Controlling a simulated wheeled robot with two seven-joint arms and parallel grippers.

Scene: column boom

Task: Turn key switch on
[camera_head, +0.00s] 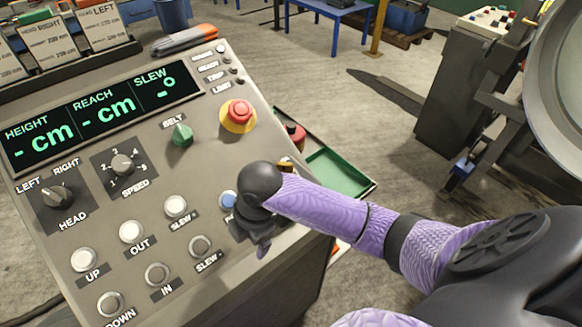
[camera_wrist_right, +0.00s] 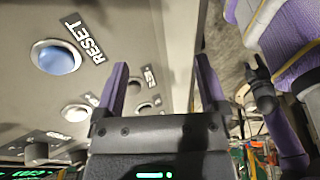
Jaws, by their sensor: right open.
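The sloped grey control panel (camera_head: 150,220) fills the left of the head view. I cannot pick out the key switch for certain; part of the panel's right edge is hidden behind my right wrist. My right gripper (camera_head: 262,240) is over the lower right corner of the panel, beside the blue button (camera_head: 228,200), and points down at the panel. In the wrist view its two purple fingers (camera_wrist_right: 160,85) stand apart with nothing held. Small labels and a small round control show dimly between them, too blurred to read.
The blue button, labelled RESET, also shows in the wrist view (camera_wrist_right: 58,58). A red emergency button (camera_head: 239,111), green belt knob (camera_head: 181,134), speed dial (camera_head: 122,163) and head selector (camera_head: 57,195) stand up from the panel. Open floor (camera_head: 320,85) lies beyond.

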